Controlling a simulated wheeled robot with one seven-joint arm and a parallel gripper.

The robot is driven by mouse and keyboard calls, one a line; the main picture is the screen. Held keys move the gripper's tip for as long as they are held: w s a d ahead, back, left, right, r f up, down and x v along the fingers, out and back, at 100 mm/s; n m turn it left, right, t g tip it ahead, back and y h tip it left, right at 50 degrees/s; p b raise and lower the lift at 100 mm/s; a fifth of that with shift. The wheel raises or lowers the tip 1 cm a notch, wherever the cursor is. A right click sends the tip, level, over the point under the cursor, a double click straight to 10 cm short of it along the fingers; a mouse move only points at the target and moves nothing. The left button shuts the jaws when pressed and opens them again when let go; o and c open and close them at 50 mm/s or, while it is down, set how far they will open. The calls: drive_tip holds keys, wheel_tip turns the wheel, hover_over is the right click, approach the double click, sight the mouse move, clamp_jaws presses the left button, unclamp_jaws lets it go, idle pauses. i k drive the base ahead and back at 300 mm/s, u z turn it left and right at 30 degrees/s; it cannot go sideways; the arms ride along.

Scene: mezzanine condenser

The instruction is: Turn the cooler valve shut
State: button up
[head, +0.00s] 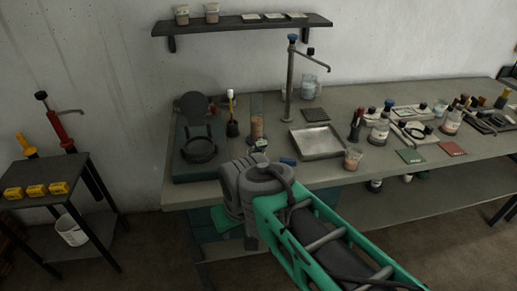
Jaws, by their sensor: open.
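No part in view is clearly marked as the cooler valve. A tall grey post with a side spout (289,88) stands upright on the bench and carries a blue cap (292,38) and a small dark knob (311,51). At the far left, a red post with a spout (57,125) has a dark knob (41,95) on top. I cannot tell which of these, if any, is the valve, or how far it is turned. My green and grey arm reaches in from the lower right to the bench's front edge.
The grey bench (440,95) holds a metal tray (316,142), a dark round-lidded device (200,148), a cup (353,158) and several bottles. A wall shelf (240,26) hangs above. A black side table (45,197) with yellow boxes stands left. Floor between them is clear.

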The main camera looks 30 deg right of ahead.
sight(292, 163)
drive_tip(key=z, duration=1.15)
drive_tip(key=k, duration=0.2)
drive_tip(key=u, duration=1.1)
drive_tip(key=i, duration=0.5)
drive_tip(key=u, duration=0.05)
